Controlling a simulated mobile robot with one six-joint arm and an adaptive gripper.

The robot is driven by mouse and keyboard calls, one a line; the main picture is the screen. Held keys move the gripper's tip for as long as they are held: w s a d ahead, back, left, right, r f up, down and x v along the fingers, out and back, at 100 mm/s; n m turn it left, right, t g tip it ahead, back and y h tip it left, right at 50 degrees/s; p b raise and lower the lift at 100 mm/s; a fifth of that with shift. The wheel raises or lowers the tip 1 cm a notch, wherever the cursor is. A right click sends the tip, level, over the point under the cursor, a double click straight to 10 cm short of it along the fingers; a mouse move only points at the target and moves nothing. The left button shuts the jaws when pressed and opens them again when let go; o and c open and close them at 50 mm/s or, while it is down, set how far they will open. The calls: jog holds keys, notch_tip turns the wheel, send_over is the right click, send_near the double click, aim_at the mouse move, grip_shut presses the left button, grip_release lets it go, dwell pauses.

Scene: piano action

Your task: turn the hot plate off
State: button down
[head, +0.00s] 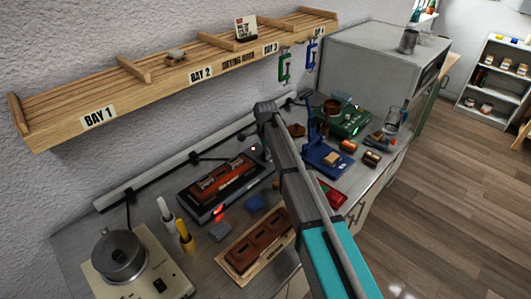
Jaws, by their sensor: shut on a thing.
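A cream box with a lidded metal pot (118,258) on it stands at the front left of the bench. It looks like a hot plate, with a black switch (159,285) on its front right; I cannot read the switch's position. A dark flat unit (192,210) stands behind and right of it, bearing a reddish-brown block (222,180), with a red light (219,211) glowing on its front. I cannot tell for certain which of the two is the hot plate. My arm reaches over the middle of the bench; my gripper is not visible, hidden behind the arm or out of view.
White and yellow-handled tools (184,236) stand between the two units. A brown block (262,243) on a wooden board lies in front. A blue fixture (325,158) and green device (343,118) stand farther right. A wooden shelf (180,78) overhangs the bench. Open floor (440,210) lies right.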

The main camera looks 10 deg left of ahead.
dwell(0.4)
jog(key=n, duration=1.1)
jog(key=shift+n, duration=0.4)
jog(key=n, duration=1.2)
jog(key=shift+c, duration=1.6)
grip_release()
jog(key=shift+w, duration=0.1)
